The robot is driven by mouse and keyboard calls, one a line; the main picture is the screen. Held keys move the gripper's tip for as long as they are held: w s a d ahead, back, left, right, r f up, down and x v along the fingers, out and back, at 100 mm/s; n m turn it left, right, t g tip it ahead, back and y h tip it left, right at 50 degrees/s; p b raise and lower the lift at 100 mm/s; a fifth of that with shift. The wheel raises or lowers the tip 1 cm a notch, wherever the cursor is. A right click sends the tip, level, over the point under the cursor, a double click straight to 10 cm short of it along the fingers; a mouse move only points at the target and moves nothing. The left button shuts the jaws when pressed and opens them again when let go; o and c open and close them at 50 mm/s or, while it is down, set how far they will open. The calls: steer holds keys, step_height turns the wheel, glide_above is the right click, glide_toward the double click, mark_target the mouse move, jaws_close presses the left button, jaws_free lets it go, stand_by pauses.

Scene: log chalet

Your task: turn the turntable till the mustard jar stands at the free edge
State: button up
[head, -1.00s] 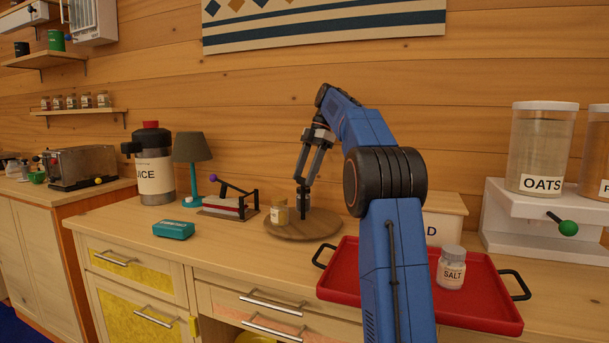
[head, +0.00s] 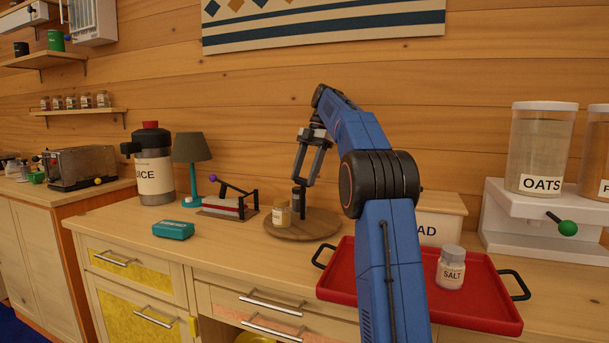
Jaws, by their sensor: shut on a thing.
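The round wooden turntable (head: 318,228) stands on the counter against the log wall. The yellowish mustard jar (head: 281,212), with a pale label, stands upright on its left part, near the front left rim. A dark, narrow upright peg (head: 298,204) stands just right of and behind the jar. My gripper (head: 304,186) reaches down over the turntable from behind my blue arm, its fingers at the top of the dark peg and shut on it. The exact contact is small and hard to see.
A red tray (head: 350,290) with a salt jar (head: 451,268) lies to the right, partly behind my arm. A bread box (head: 440,205) is behind it. Left of the turntable are a red-and-grey press (head: 228,206), a lamp (head: 192,150) and a teal box (head: 173,230).

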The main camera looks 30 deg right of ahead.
steer(key=o, duration=1.5)
